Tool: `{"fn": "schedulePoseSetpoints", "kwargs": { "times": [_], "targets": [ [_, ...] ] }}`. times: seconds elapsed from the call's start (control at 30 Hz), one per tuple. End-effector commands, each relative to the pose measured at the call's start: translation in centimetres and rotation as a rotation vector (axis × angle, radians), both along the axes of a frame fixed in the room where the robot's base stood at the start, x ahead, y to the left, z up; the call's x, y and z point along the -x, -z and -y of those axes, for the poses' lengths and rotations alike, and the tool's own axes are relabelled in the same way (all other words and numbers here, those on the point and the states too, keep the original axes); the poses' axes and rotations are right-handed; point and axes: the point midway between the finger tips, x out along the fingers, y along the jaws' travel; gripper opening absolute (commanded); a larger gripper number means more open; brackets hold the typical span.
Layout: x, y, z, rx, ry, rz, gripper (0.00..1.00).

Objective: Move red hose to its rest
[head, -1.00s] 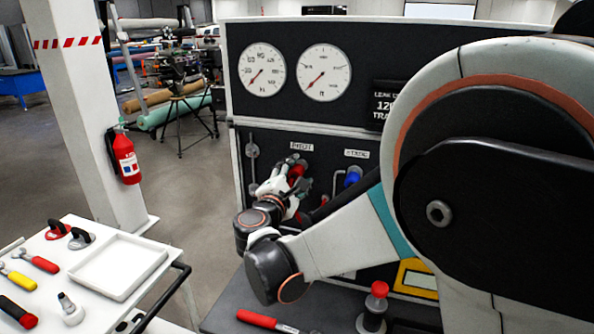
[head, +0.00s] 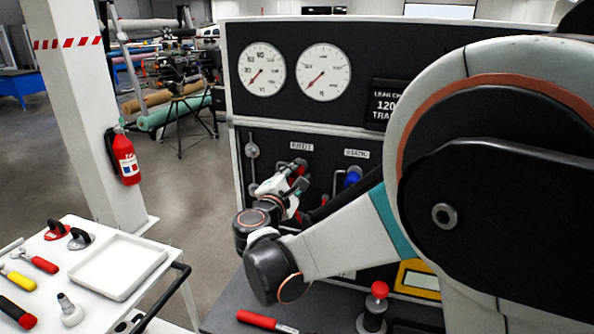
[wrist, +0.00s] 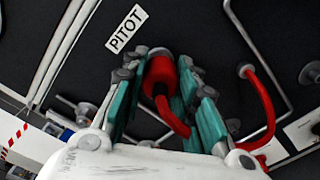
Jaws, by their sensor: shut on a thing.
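The red hose's thick end (wrist: 160,76) is between the teal finger pads of my gripper (wrist: 166,82) in the wrist view, with my gripper shut on it. The end is close to the black panel, just below the PITOT label (wrist: 127,30); whether it touches a port is hidden. A curved length of red tube (wrist: 266,100) shows at the right, meeting a silver fitting (wrist: 246,71). In the head view my gripper (head: 298,182) is at the panel's left part, and only a little red shows around its fingers. I cannot make out which fitting is the rest.
A blue connector (head: 352,177) sits to the right on the panel (head: 325,140). Metal pipes run along the panel. A red-handled tool (head: 257,320) and a red-topped part (head: 378,290) are on the dark bench below. A white cart with a tray (head: 118,266) stands at the left.

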Motion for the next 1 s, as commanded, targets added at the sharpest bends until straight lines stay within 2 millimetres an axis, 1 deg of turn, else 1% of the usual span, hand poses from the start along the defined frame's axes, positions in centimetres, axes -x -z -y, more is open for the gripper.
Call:
{"fn": "schedulePoseSetpoints", "kwargs": {
  "times": [1.0],
  "targets": [
    [1.5, 0.0, -0.6, 0.0, -0.001, 0.0, 0.0]
  ]
}}
